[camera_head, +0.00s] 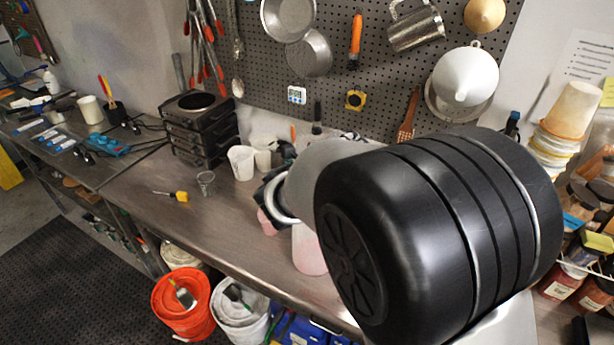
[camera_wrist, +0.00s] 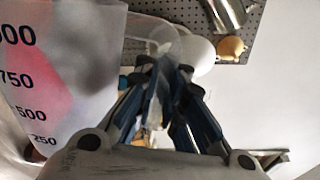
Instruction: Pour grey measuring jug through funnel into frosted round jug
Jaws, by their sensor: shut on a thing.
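In the wrist view a large translucent grey-white measuring jug (camera_wrist: 75,45) with dark volume marks fills the left side; pink shows through its wall. My gripper (camera_wrist: 158,75) is shut on a pale, see-through part beside it, apparently this jug's handle. In the head view my gripper (camera_head: 268,192) is mostly hidden behind my arm. Under the arm stands a pale vessel (camera_head: 309,248) with pink in its lower part; I cannot tell which jug it is. Another pinkish piece (camera_head: 266,222) shows left of it. I cannot make out the frosted round jug or a funnel in it.
A white funnel-like piece (camera_head: 464,76) hangs on the pegboard. White cups (camera_head: 241,162), a small clear beaker (camera_head: 206,183) and a yellow-handled brush (camera_head: 180,196) are on the bench left of the gripper. Stacked tubs (camera_head: 552,150) and jars crowd the right. The bench front-left is clear.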

